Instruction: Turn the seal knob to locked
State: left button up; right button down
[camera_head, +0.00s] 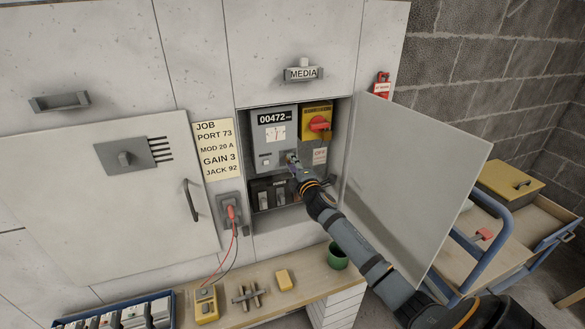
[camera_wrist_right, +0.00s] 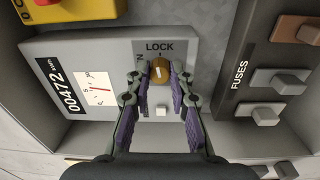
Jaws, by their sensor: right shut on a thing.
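The seal knob (camera_wrist_right: 159,70) is a small round brass-coloured knob with a pale mark. In the right wrist view it sits just below the word LOCK on the grey meter box (camera_wrist_right: 60,55); part of another word shows to its left. The mark is too small to read its direction surely. My right gripper (camera_wrist_right: 160,78) is shut on the knob, one fingertip on each side. In the head view this gripper (camera_head: 291,160) reaches into the open cabinet at the lower part of the meter box (camera_head: 273,133) and hides the knob. My left gripper is not in view.
The cabinet door (camera_head: 425,170) stands open right of my arm. A yellow panel with a red rotary switch (camera_head: 319,124) is above right of the meter; fuses (camera_head: 262,197) are below. A bench (camera_head: 320,283) with a green cup (camera_head: 337,257) stands below.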

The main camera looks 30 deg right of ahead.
jog(key=shift+f+m+b, duration=0.1)
jog(key=shift+m+b, duration=0.35)
jog(key=shift+m, duration=0.55)
jog(key=c, duration=1.2)
grip_release()
jog(key=v, duration=1.2)
